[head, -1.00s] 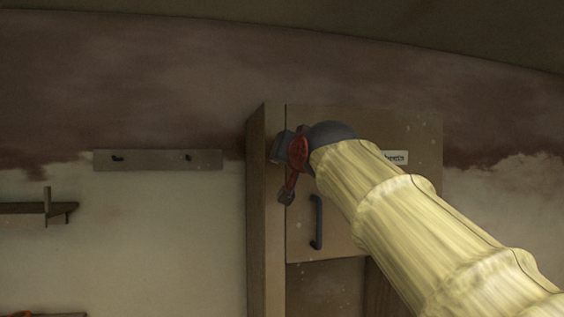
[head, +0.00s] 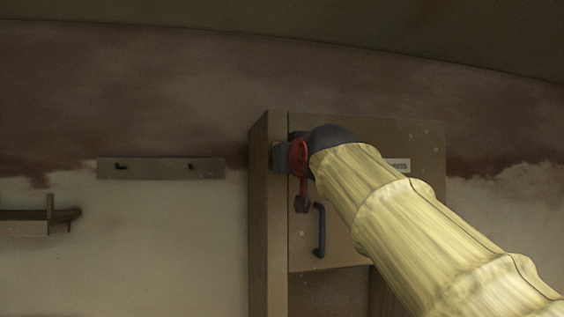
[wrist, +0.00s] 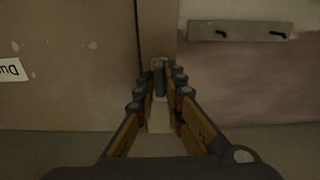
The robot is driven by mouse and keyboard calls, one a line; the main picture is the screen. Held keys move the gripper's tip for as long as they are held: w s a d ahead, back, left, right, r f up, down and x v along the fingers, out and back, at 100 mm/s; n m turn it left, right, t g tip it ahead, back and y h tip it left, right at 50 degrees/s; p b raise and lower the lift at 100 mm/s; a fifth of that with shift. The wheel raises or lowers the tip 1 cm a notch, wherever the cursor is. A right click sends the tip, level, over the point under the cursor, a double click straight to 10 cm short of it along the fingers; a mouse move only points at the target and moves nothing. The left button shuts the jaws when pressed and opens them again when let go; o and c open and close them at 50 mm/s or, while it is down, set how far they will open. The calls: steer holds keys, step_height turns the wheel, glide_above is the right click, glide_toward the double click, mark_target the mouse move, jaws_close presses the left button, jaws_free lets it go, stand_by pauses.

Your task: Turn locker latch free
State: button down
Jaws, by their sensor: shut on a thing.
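The locker (head: 350,250) is a brown cabinet with a flat door, seen ahead in the head view. My gripper (head: 286,156) is at the upper left of the door, by its left edge. In the wrist view my gripper (wrist: 158,88) has its two fingers closed in on the latch (wrist: 159,80), a small grey upright bar at the door's edge. A pale piece shows just below it between the fingers. In the head view my gripper and arm hide most of the latch.
A dark bar handle (head: 320,230) is on the door below my gripper. A white label (head: 398,165) is partly behind my arm.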

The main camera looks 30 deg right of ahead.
steer(key=shift+f, duration=0.1)
steer(key=c, duration=2)
jaws_free()
steer(key=shift+o, duration=0.6)
steer(key=v, duration=1.2)
steer(key=s+a+f+g+y+b, duration=0.1)
steer(key=s+a+f+g, duration=0.15)
steer(key=f, duration=1.15)
steer(key=s+a+f+n+g+y+b, duration=0.1)
steer(key=f+g, duration=0.2)
steer(key=f, duration=1.2)
steer(key=s+a+f+g+y+b, duration=0.1)
steer(key=s+a+f+g, duration=0.15)
steer(key=f, duration=1.15)
steer(key=s+a+f+g+b, duration=0.1)
steer(key=s+a+f+b, duration=0.1)
steer(key=f, duration=0.5)
steer(key=s+a+f+n+g+y+b, duration=0.1)
steer(key=s+a+f+b, duration=0.1)
steer(key=s+f, duration=0.3)
steer(key=s+a+f+n+g+y+b, duration=0.1)
steer(key=s+a+f+b, duration=0.1)
steer(key=f, duration=0.8)
steer(key=shift+s+f+g, duration=0.3)
steer(key=shift+s+g, duration=0.1)
steer(key=shift+s, duration=0.35)
